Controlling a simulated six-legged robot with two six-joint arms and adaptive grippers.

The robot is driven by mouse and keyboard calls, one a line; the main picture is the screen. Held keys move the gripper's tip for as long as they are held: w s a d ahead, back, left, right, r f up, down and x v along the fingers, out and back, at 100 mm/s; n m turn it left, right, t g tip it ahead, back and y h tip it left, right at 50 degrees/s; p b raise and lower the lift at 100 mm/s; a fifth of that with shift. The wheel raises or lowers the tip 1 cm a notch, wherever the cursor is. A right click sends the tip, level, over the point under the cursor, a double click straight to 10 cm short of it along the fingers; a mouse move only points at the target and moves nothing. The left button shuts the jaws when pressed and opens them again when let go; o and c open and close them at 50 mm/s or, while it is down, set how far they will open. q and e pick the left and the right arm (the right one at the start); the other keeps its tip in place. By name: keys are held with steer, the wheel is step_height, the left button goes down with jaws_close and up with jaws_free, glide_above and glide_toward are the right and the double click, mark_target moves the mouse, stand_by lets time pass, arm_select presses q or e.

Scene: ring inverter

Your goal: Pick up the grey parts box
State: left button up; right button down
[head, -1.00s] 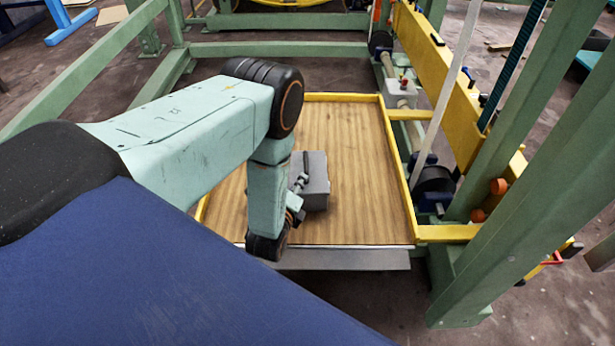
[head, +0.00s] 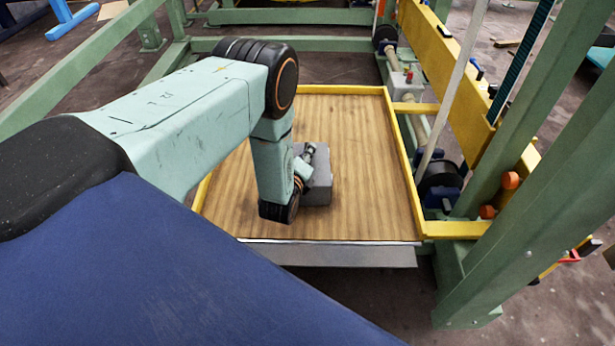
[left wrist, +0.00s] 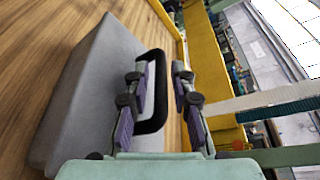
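The grey parts box (head: 318,186) rests on the wooden platform, partly hidden by my left arm in the head view. In the left wrist view the box (left wrist: 85,90) fills the left side, and its black handle (left wrist: 159,88) stands out from it. My left gripper (head: 309,152) is over the box in the head view. In the left wrist view its two fingers (left wrist: 160,82) are apart, with the outer bar of the handle between them, closer to the left finger. The handle is not clamped. My right gripper is out of view.
The wooden platform (head: 365,190) has a raised yellow rim (head: 401,160) and bare room around the box. Green frame posts (head: 525,200) and a yellow beam (head: 440,60) stand close on the right. A green rail crosses behind.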

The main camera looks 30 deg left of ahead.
arm_select(q)
steer(key=shift+w+a, duration=0.15)
steer(key=shift+w, duration=0.35)
steer(key=shift+c, duration=0.4)
steer(key=shift+f, duration=0.1)
jaws_close()
steer(key=shift+r, duration=0.2)
